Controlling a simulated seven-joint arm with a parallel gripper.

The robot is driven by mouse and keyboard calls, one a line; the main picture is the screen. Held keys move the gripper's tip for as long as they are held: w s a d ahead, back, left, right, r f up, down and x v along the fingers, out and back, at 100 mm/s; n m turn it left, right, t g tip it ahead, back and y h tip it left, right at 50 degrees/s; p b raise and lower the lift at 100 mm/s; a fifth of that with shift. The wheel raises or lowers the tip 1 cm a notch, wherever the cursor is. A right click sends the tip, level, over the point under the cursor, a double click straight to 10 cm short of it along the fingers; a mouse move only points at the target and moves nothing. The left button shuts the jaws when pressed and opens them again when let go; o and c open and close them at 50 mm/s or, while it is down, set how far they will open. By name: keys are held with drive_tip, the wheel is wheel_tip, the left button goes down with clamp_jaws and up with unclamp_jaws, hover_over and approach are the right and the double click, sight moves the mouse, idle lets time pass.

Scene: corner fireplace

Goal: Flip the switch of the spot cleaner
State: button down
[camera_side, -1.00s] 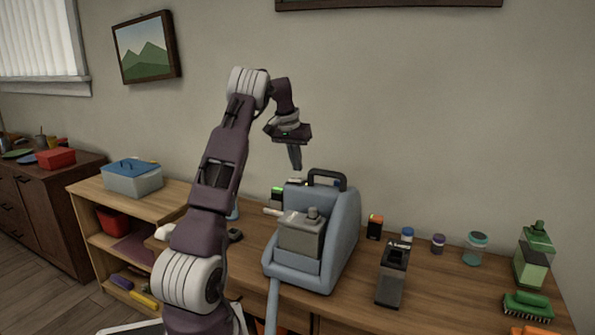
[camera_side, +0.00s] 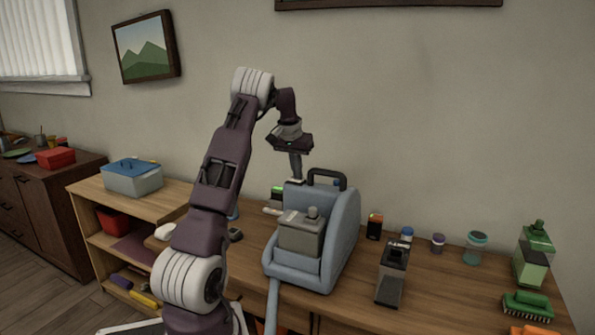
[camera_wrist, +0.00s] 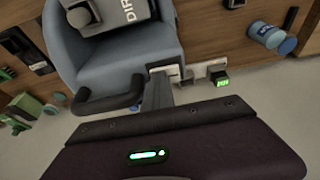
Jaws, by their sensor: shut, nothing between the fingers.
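The spot cleaner (camera_side: 343,240) is a blue-grey machine with a black handle (camera_side: 327,176) and a grey tank (camera_side: 300,235) in front. It stands upright on the wooden table. My gripper (camera_side: 297,178) is shut and empty, pointing down just behind and above the cleaner's top, left of the handle. In the wrist view the cleaner's body (camera_wrist: 120,55) lies beyond my gripper (camera_wrist: 159,80), with the handle (camera_wrist: 110,101) to the left. A pale plate (camera_wrist: 168,73) shows by the fingertips; it may hold the switch. The fingers partly cover it, so contact and switch position cannot be told.
A small box with a green display (camera_wrist: 220,78) stands close to the fingers. A dark canister (camera_side: 392,275), small jars (camera_side: 438,243), a green bottle (camera_side: 534,255) and a green brush (camera_side: 527,305) stand to the right. The wall is close behind.

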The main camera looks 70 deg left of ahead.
drive_tip(key=shift+s+a+r, duration=0.1)
drive_tip(key=shift+s+a, duration=0.4)
drive_tip(key=shift+s, duration=0.05)
drive_tip(key=a+v, duration=0.1)
drive_tip(key=v, duration=1.3)
drive_tip(key=shift+w+a+r, duration=0.1)
drive_tip(key=shift+w, duration=0.1)
drive_tip(key=shift+w+d, duration=0.45)
drive_tip(key=shift+w, duration=0.05)
